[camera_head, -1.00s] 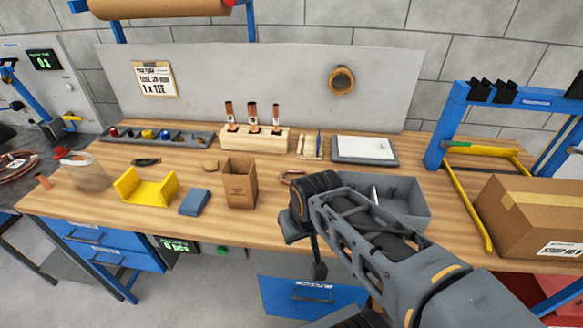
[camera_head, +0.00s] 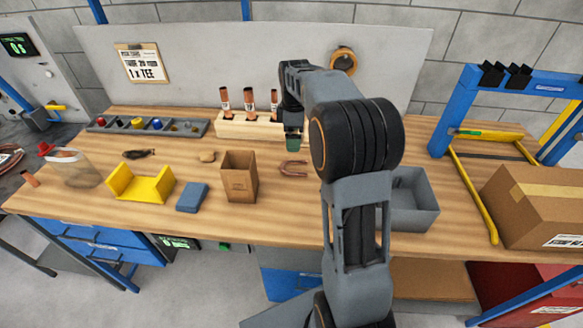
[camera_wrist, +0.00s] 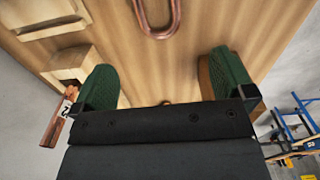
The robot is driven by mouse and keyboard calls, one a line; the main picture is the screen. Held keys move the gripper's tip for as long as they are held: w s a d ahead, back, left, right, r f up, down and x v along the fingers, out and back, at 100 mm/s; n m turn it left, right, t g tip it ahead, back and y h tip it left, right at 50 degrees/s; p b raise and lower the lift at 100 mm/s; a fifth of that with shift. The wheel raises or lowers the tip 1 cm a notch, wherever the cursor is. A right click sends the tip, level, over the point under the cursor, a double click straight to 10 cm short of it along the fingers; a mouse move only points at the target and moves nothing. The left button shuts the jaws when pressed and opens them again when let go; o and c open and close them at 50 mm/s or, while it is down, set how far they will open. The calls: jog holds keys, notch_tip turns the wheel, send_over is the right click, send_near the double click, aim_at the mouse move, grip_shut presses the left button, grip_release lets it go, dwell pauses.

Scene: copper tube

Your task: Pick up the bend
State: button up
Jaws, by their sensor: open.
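The bend, a U-shaped copper tube (camera_head: 293,175), lies on the wooden bench right of an open cardboard box. In the wrist view its rounded end (camera_wrist: 157,36) shows at the top middle, and its legs run out of the frame. My gripper (camera_head: 292,147) is above the bench, just behind the bend in the head view, in front of the wooden tube stand. In the wrist view its two green-padded fingers (camera_wrist: 165,80) are spread wide and empty. The bend lies beyond the fingertips, apart from them. A small copper piece (camera_wrist: 165,103) shows partly hidden at the gripper body.
The cardboard box (camera_head: 239,180) stands close left of the bend. A wooden stand (camera_head: 235,128) with upright copper tubes is behind. A grey bin (camera_head: 415,205) is at right, partly behind my arm. A blue block (camera_head: 192,197) and yellow holder (camera_head: 142,187) are farther left.

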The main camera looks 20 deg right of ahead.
aim_at(293, 169)
notch_tip(293, 169, down, 13)
jog(key=shift+w+a+r+p, duration=0.1)
jog(key=shift+w+r+p, duration=0.1)
jog(key=shift+p, duration=0.2)
dwell(0.4)
jog(key=c, duration=0.9)
